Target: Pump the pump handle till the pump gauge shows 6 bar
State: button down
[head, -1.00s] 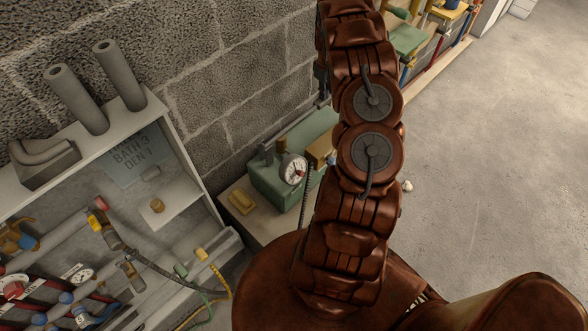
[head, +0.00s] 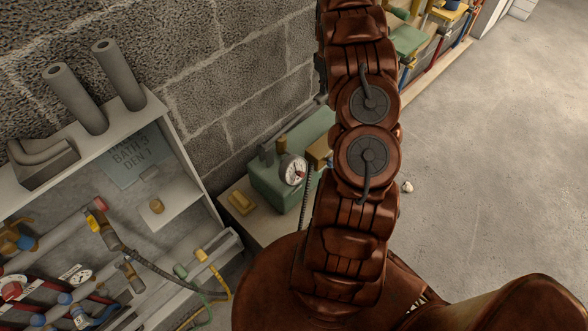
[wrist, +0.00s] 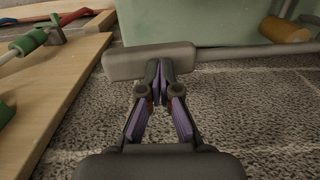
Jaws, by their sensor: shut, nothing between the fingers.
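The pump (head: 272,188) is a green box on a low bench by the block wall in the head view. Its round white pump gauge (head: 293,170) faces me, but the face is too small to read in bar. The pump handle (head: 300,127) is a grey bar over the pump, partly hidden by my arm. In the wrist view, the handle's thick grey grip (wrist: 150,61) lies across the picture in front of the green body. My gripper (wrist: 161,68) is shut and empty, its fingertips at the grip. I cannot tell whether they touch. The head view hides my gripper.
A yellow block (head: 241,202) lies on the bench beside the pump. A grey shelf unit (head: 185,165) with pipes, valves and hoses stands at left. The block wall is close behind the pump. Open floor (head: 480,170) lies at right.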

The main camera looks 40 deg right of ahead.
jog(key=shift+r, duration=3.45)
